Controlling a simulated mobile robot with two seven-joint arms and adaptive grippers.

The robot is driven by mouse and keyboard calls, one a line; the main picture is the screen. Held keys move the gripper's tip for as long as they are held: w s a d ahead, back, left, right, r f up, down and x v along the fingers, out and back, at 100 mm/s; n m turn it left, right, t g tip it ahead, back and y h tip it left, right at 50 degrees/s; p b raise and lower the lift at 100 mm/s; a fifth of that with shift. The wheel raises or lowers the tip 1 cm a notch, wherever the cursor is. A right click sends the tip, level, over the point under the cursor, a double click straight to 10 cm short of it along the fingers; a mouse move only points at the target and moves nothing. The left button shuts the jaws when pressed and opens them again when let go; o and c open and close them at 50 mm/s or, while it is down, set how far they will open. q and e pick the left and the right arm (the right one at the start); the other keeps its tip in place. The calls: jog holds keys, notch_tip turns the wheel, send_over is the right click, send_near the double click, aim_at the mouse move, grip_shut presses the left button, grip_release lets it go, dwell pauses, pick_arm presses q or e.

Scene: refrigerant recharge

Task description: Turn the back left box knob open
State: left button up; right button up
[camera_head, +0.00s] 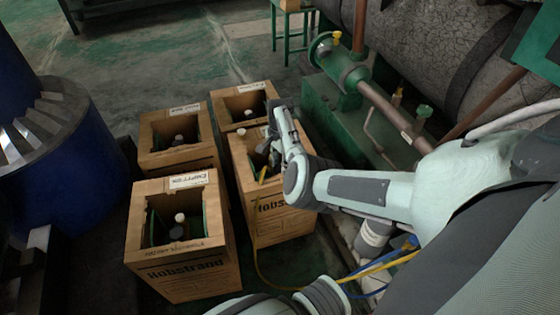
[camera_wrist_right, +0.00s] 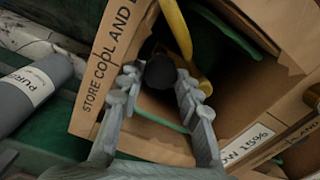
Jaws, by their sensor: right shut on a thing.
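The back left box (camera_head: 160,160) is an open-topped brown carton. My right gripper (camera_head: 272,145) reaches into the front right box (camera_head: 285,222). In the right wrist view its fingers (camera_wrist_right: 160,88) are closed around a dark round knob (camera_wrist_right: 160,70) inside an open carton. A yellow hose (camera_wrist_right: 178,30) runs down beside that knob. What lies below the knob is in shadow.
The front left box (camera_head: 180,275) holds a white and a dark top. The back right box (camera_head: 228,92) stands behind the gripper. Blue drums (camera_head: 75,165) stand at left. Green machinery with pipes (camera_head: 345,110) stands close at right. A yellow hose (camera_head: 256,250) hangs over the front right box.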

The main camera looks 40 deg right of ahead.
jog(key=n+p, duration=0.1)
jog(key=n, duration=0.3)
jog(key=shift+n+p, duration=0.3)
jog(key=n, duration=0.3)
jog(key=shift+n+p, duration=0.4)
jog(key=shift+a+n, duration=0.1)
jog(key=shift+n, duration=1.1)
pick_arm(q)
jog(key=s+f+g, duration=0.1)
jog(key=s+f, duration=0.3)
jog(key=f, duration=0.5)
jog(key=shift+a, duration=0.4)
pick_arm(e)
jog(key=shift+n, duration=1.4)
jog(key=o, duration=1.1)
jog(key=shift+o, duration=0.2)
jog(key=shift+w, duration=0.1)
pick_arm(q)
jog(key=shift+a, duration=0.1)
pick_arm(e)
jog(key=shift+r, duration=0.1)
